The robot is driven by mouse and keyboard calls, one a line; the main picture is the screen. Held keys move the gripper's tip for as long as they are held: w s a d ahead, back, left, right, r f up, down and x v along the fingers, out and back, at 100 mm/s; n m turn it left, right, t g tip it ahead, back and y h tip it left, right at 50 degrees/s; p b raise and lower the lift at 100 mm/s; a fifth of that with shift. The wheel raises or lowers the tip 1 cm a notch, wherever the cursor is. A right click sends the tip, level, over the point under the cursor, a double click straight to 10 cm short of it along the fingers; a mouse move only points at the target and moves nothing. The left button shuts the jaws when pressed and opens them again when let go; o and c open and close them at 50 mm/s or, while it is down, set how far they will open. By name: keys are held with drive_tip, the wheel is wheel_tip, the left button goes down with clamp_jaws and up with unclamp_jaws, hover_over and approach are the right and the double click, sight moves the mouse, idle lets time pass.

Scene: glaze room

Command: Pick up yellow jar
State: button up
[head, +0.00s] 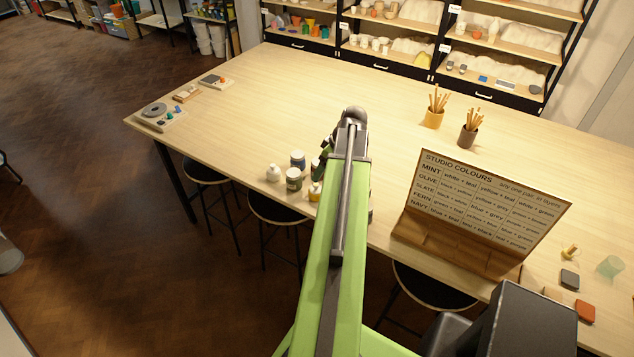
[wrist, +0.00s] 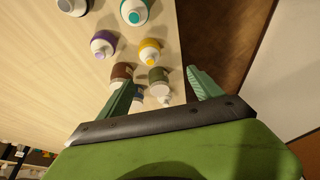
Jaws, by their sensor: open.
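The yellow jar (wrist: 149,50), a squat jar with a yellow body or band and a white top, shows in the wrist view above the gap between my fingers. In the head view a jar with a yellow band (head: 315,191) stands at the table's near edge, partly hidden by my arm. My gripper (wrist: 160,80) is open, its green fingers spread wide. The yellow jar lies beyond the fingertips, apart from them. An olive-grey jar (wrist: 158,80) shows between the fingers, and a brown jar (wrist: 122,72) by the left finger. In the head view my arm hides the gripper.
A purple jar (wrist: 102,44) and a teal-topped jar (wrist: 134,12) stand close to the yellow one. A colour-chart board (head: 490,205) stands to the right. Pencil pots (head: 433,118) stand farther back. Stools (head: 275,207) are below the near edge.

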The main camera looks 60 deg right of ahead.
drive_tip(key=s+d, duration=0.1)
drive_tip(key=s, duration=0.1)
drive_tip(key=b, duration=1.1)
approach(318, 189)
drive_tip(key=x, duration=0.2)
drive_tip(key=a+x, duration=0.1)
drive_tip(key=x, duration=0.2)
drive_tip(key=shift+w+f, duration=0.1)
drive_tip(key=shift+w, duration=0.1)
drive_tip(key=shift+w+f+b, duration=0.2)
drive_tip(key=shift+f+b, duration=0.1)
drive_tip(key=shift+b, duration=0.05)
drive_tip(key=shift+w+r, duration=0.1)
drive_tip(key=b+x, duration=0.4)
drive_tip(key=x, duration=0.1)
drive_tip(key=shift+s+d, duration=0.3)
drive_tip(key=shift+d, duration=0.1)
drive_tip(key=shift+w+f+b, duration=0.2)
drive_tip(key=shift+f+b, duration=0.05)
drive_tip(key=shift+b, duration=0.2)
drive_tip(key=shift+r, duration=0.2)
clamp_jaws()
